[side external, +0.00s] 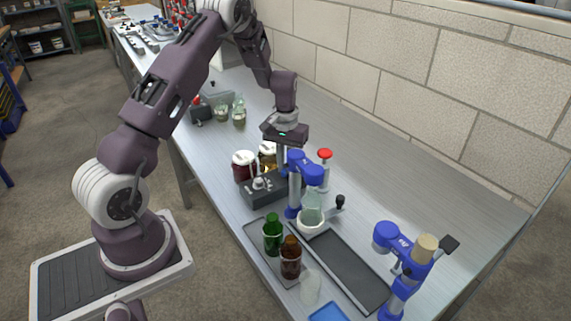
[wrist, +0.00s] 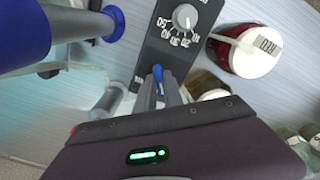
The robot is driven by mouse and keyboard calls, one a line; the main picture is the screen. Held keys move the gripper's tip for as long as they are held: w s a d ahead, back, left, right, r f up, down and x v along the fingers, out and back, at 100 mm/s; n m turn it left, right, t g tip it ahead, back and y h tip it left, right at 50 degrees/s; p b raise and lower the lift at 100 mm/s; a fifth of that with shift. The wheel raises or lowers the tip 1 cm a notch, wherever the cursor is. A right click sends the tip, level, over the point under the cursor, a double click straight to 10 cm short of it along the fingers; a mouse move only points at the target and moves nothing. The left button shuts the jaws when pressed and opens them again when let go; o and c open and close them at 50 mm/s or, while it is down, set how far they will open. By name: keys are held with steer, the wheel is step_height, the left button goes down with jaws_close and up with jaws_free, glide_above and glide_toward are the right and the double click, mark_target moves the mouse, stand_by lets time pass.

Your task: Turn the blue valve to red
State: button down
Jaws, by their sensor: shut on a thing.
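A small blue valve handle (wrist: 158,74) sits at the near end of a dark control box (wrist: 160,45) in the wrist view. My gripper (wrist: 162,88) is shut on it, with the grey fingers around it. In the side view, my gripper (side external: 283,168) points down at the back of the box (side external: 262,190), and the handle is hidden there. A jar with a red body and white lid marked RED (wrist: 245,48) stands right of the box. In the side view, the red jar (side external: 244,168) is beside the box, with an amber jar (side external: 267,150) behind.
A blue capping stand (side external: 300,172) rises close to my gripper, over a clear bottle (side external: 312,208). A round dial (wrist: 185,17) is on the box. Green (side external: 272,236) and brown (side external: 291,258) bottles stand in front. A second blue stand (side external: 395,240) is at the right.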

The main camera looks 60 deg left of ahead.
steer(key=shift+n, duration=1.3)
steer(key=shift+r+n, duration=0.1)
steer(key=shift+n, duration=0.2)
steer(key=c, duration=1.5)
jaws_free()
steer(key=shift+o, duration=0.2)
